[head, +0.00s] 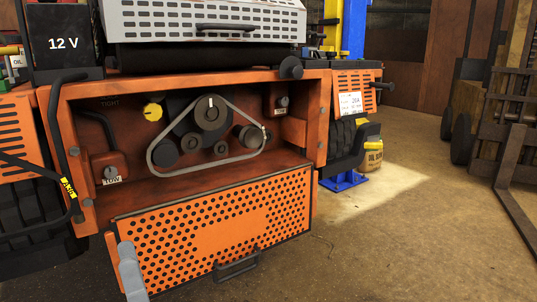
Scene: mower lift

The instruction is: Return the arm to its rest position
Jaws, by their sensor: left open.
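My left gripper (129,262) shows as a small grey shape at the bottom left, cut off by the lower edge of the picture. It is in front of the left end of the mower's orange perforated panel (215,232). It is open, and I see nothing held in it. I cannot tell whether it touches the panel. My right gripper is not in view.
The orange mower body (195,80) has an open bay with a belt (207,164) around several pulleys. A black handle (237,265) sticks out from the panel. A blue post (354,30) stands behind. Floor is clear at right, before a forklift (508,130).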

